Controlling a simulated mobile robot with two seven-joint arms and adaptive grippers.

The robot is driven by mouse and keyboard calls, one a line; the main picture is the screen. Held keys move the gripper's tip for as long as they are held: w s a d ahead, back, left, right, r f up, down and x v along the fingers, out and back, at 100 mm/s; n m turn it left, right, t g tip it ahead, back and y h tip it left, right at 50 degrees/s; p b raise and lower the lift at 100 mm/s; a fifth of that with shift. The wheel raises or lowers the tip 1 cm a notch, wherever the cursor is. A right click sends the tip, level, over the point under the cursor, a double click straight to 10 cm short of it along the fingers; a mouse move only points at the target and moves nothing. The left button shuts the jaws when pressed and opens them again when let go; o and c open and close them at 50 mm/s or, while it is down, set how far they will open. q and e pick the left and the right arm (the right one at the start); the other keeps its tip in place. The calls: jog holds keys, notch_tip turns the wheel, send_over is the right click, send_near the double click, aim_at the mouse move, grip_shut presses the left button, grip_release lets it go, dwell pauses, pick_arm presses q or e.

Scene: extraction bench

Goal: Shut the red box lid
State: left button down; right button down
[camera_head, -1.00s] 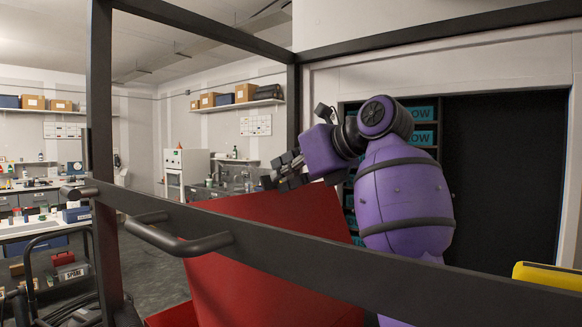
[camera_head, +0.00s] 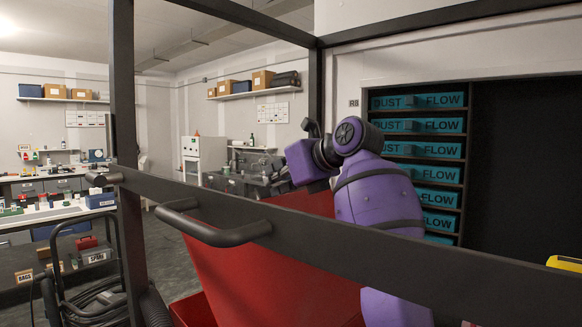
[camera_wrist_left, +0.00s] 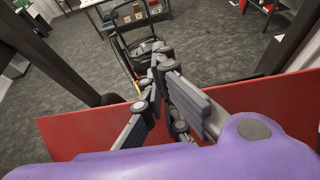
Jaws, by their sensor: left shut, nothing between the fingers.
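The red box lid (camera_head: 265,275) is a large flat red panel, standing raised and tilted behind a dark rail. A lower red part (camera_head: 190,312), likely the box, shows at the bottom edge. The rail and my arm hide much of both. My left gripper (camera_head: 272,180) is at the lid's upper edge, dark and hard to separate from the bench behind. In the left wrist view, my left gripper (camera_wrist_left: 160,62) is shut and empty, its fingers reaching past the edge of the red lid (camera_wrist_left: 70,137). Contact with the lid cannot be told. My right gripper is out of view.
A dark frame with a rail (camera_head: 350,243) and a handle (camera_head: 215,232) stands in front of the lid. Teal drawers (camera_head: 420,150) stand behind my arm.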

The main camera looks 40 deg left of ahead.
pick_arm(q)
jog(key=w+a+f+h, duration=0.1)
jog(key=a+f, duration=0.5)
jog(key=f, duration=0.4)
jog(key=w+a+f+h+b, duration=0.1)
jog(key=a+f+h, duration=0.1)
jog(key=a+f, duration=0.4)
jog(key=shift+a+f, duration=0.4)
jog(key=shift+f, duration=1.5)
